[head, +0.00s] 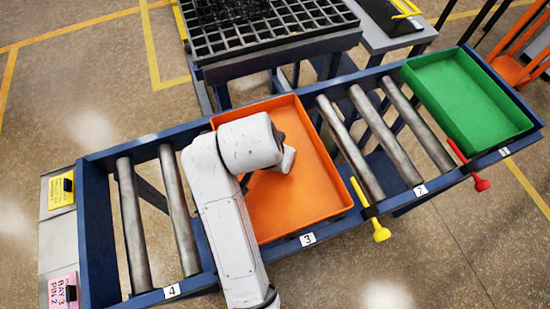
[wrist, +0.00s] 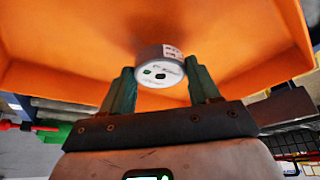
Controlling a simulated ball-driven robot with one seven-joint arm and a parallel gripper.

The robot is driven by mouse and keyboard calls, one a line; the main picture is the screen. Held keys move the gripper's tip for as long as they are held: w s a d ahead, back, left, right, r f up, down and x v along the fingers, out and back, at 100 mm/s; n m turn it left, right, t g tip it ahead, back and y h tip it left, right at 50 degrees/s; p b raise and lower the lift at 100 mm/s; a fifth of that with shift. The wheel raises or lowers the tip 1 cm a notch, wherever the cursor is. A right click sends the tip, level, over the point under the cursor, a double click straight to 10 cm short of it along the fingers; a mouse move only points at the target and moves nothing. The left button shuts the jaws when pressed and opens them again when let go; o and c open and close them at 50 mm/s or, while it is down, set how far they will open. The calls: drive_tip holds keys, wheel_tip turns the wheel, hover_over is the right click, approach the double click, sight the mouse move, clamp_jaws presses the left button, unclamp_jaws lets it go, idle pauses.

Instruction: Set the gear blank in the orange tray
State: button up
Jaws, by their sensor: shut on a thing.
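The orange tray (head: 310,185) sits on the roller rack above label 3, and its floor and walls fill much of the wrist view (wrist: 90,45). The gear blank (wrist: 160,72) is a short pale grey cylinder with a small printed label and dark marks on its end face. My gripper (wrist: 160,82) is shut on the gear blank, one finger on each side. The blank is over the tray floor; I cannot tell whether it touches it. In the head view my arm reaches over the tray's left part and hides the blank and most of my gripper.
A green tray (head: 465,100) sits at the rack's right end. Bare rollers (head: 385,135) lie between the trays, and more lie left of the orange tray. A yellow-handled pin (head: 381,233) and a red-handled pin (head: 481,184) stick out in front. A black grid basket (head: 265,25) stands behind.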

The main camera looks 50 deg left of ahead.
drive_tip(key=shift+f, duration=1)
drive_tip(key=o, duration=1.4)
drive_tip(key=shift+s+f, duration=0.1)
drive_tip(key=shift+f, duration=0.05)
drive_tip(key=shift+c, duration=0.2)
drive_tip(key=v, duration=1.2)
drive_tip(key=shift+p, duration=0.35)
